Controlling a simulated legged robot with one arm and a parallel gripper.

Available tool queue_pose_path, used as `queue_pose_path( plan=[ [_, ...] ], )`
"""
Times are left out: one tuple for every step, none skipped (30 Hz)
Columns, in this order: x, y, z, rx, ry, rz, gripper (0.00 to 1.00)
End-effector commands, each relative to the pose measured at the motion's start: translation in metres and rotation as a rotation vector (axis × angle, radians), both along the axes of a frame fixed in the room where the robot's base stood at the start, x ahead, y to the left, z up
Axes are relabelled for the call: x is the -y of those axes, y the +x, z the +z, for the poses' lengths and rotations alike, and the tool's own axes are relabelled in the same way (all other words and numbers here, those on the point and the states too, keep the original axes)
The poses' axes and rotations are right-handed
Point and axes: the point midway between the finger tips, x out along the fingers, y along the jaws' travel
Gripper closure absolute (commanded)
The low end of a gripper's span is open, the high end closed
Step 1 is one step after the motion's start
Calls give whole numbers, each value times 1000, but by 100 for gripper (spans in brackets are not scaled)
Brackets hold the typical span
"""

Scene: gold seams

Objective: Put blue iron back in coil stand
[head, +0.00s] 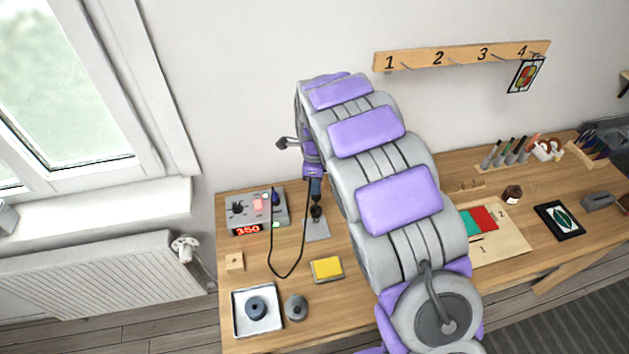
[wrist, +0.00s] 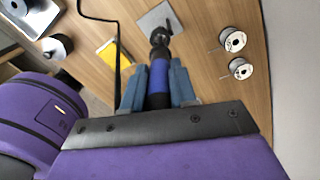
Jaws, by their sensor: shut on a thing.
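The blue iron (head: 316,187) hangs roughly upright, tip end down, below my gripper (head: 315,178). In the wrist view my gripper (wrist: 157,88) is shut on the blue handle of the iron (wrist: 158,72), one grey-blue finger on each side. The coil stand has a grey base plate (head: 318,232), and its dark upper part (head: 316,211) lies directly under the iron. The plate also shows in the wrist view (wrist: 152,18), beyond the iron's dark lower end. The iron's tip is hidden, and I cannot tell whether it is inside the coil.
A station (head: 245,229) reading 350 stands left of the stand; a black cable (head: 272,262) loops down between them. A yellow sponge (head: 327,268) lies in front. Two wire spools (wrist: 235,41) lie beside the stand in the wrist view. A white tray (head: 238,325) is at front left.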

Motion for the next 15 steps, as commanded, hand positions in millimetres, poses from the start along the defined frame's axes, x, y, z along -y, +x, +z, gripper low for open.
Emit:
queue_pose_path(
  plan=[
    [0,0,0,0,0,0,100],
    [0,0,0,0,0,0,100],
    [0,0,-1,0,0,0,100],
    [0,0,-1,0,0,0,100],
    [0,0,-1,0,0,0,100],
    [0,0,-2,0,0,0,100],
    [0,0,-3,0,0,0,100],
    [0,0,-4,0,0,0,100],
    [0,0,-5,-1,0,0,100],
    [0,0,-5,0,0,0,100],
    [0,0,-6,0,0,0,100],
    [0,0,-7,0,0,0,100],
    [0,0,-8,0,0,0,100],
    [0,0,-8,0,0,0,100],
    [0,0,-9,0,0,0,100]
  ],
)
